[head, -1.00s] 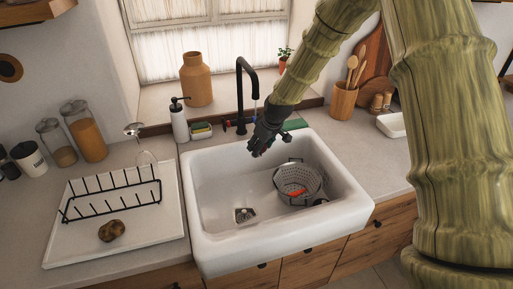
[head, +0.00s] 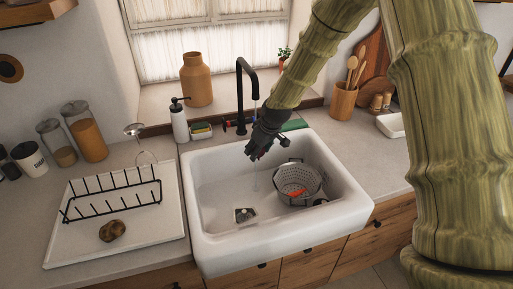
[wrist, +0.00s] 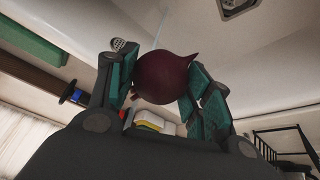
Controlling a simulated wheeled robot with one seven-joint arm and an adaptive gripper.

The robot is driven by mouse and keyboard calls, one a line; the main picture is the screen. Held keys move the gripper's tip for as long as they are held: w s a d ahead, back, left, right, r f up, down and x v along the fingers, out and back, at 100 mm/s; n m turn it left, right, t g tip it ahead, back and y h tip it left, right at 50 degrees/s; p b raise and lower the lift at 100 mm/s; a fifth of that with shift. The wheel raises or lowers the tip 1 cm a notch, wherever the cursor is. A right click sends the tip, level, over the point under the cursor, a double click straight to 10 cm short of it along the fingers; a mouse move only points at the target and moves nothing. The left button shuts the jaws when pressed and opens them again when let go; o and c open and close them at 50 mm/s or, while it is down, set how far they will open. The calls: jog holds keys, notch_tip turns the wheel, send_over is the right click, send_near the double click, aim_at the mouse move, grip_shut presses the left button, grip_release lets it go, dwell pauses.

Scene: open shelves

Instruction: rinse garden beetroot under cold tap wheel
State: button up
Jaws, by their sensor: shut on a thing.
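My gripper (head: 252,156) is over the white sink, just below and to the right of the black tap (head: 242,90). In the wrist view my gripper (wrist: 163,85) is shut on a dark red-purple beetroot (wrist: 165,76), whose pointed tip sticks out to the right. In the head view the beetroot is mostly hidden by the fingers. The tap has a blue wheel (head: 242,129); it also shows in the wrist view (wrist: 75,97). A thin water stream falls from the spout towards my gripper, and a faint stream shows below it.
The sink (head: 205,222) holds a grey colander (head: 297,183) with something orange-red inside. A dish rack (head: 115,198) and a brown lump (head: 112,231) are on the left drainboard. A soap bottle (head: 180,122) and sponge holder (head: 201,131) stand behind the sink.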

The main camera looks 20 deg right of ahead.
jog(key=s, duration=0.6)
jog(key=shift+a, duration=0.4)
dwell(0.3)
jog(key=shift+p, duration=0.3)
dwell(0.7)
jog(key=s+r+p, duration=0.3)
jog(key=s+r, duration=0.1)
jog(key=s, duration=0.1)
jog(key=shift+a, duration=0.3)
dwell(0.3)
dwell(0.6)
